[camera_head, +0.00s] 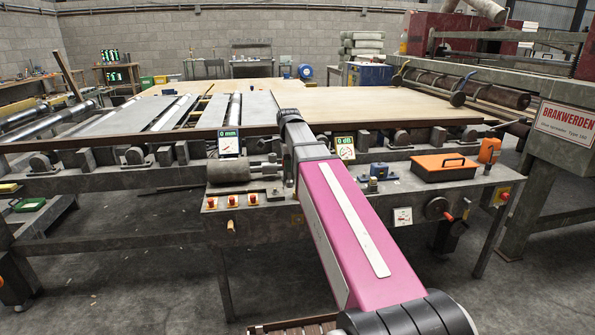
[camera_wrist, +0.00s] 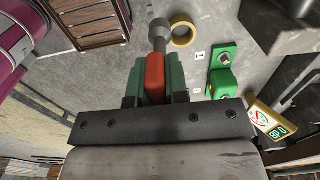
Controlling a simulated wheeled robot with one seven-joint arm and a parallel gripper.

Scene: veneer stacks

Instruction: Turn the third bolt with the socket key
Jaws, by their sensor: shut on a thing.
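In the wrist view my gripper (camera_wrist: 155,80) is shut on the red handle of the socket key (camera_wrist: 158,37), with a green finger on each side. The key's grey shaft and socket point away from the gripper, over a grey surface. I cannot tell which fitting is the third bolt. In the head view my pink arm reaches over the workbench (camera_head: 270,217), and the gripper and key cannot be made out.
A gauge with a green display (camera_wrist: 276,128) is at right in the wrist view. In the head view an orange toolbox (camera_head: 445,167) and a small blue device (camera_head: 378,172) stand on the bench right of my arm.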

